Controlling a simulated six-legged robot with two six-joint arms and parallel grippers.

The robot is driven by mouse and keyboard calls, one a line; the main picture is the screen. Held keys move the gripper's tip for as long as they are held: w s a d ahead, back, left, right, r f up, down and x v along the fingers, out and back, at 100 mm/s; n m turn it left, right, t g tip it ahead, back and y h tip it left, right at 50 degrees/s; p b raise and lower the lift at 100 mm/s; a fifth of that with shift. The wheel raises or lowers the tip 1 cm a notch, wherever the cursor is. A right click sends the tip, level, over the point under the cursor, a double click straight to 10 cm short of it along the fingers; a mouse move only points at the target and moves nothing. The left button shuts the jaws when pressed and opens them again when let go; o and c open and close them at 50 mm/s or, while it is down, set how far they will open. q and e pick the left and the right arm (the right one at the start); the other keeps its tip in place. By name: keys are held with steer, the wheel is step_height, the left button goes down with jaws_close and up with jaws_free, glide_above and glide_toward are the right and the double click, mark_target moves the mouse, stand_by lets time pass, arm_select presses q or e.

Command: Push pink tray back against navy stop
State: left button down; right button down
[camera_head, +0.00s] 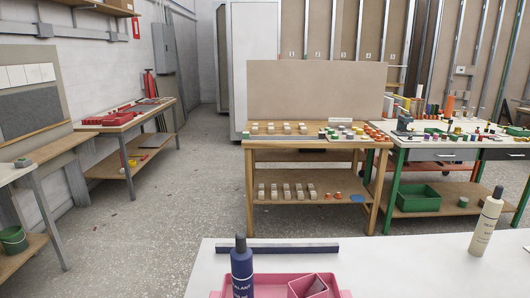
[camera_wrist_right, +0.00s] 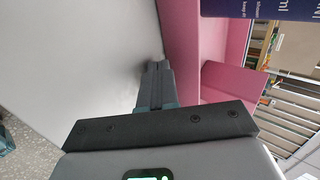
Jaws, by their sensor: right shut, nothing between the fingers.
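The pink tray (camera_head: 272,284) lies on the white tabletop at the bottom edge of the head view, its near part cut off. A navy bottle (camera_head: 242,270) with a dark cap and a pink open box (camera_head: 308,287) stand at the tray. The navy stop (camera_head: 277,248) is a low bar behind the tray, with a strip of white table between them. In the right wrist view my right gripper (camera_wrist_right: 158,72) is shut and empty, its tips close to the pink tray wall (camera_wrist_right: 182,35). I cannot tell whether they touch. My left gripper is in neither view.
A cream bottle (camera_head: 487,224) stands on the white tabletop (camera_head: 400,265) at the right. The tabletop between it and the tray is clear. Beyond the floor stand a wooden bench (camera_head: 258,145) with small blocks and a green-legged bench (camera_head: 465,150).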

steer(key=shift+w+p, duration=0.65)
steer(key=shift+w, duration=2.1)
steer(key=shift+w+p, duration=1.7)
steer(key=shift+w, duration=2.25)
steer(key=s+r, duration=0.1)
steer(key=s, duration=0.1)
steer(key=s+r, duration=0.1)
steer(key=s, duration=0.1)
steer(key=s+r, duration=0.1)
steer(key=s, duration=0.1)
steer(key=shift+s, duration=0.6)
steer(key=shift+w, duration=0.1)
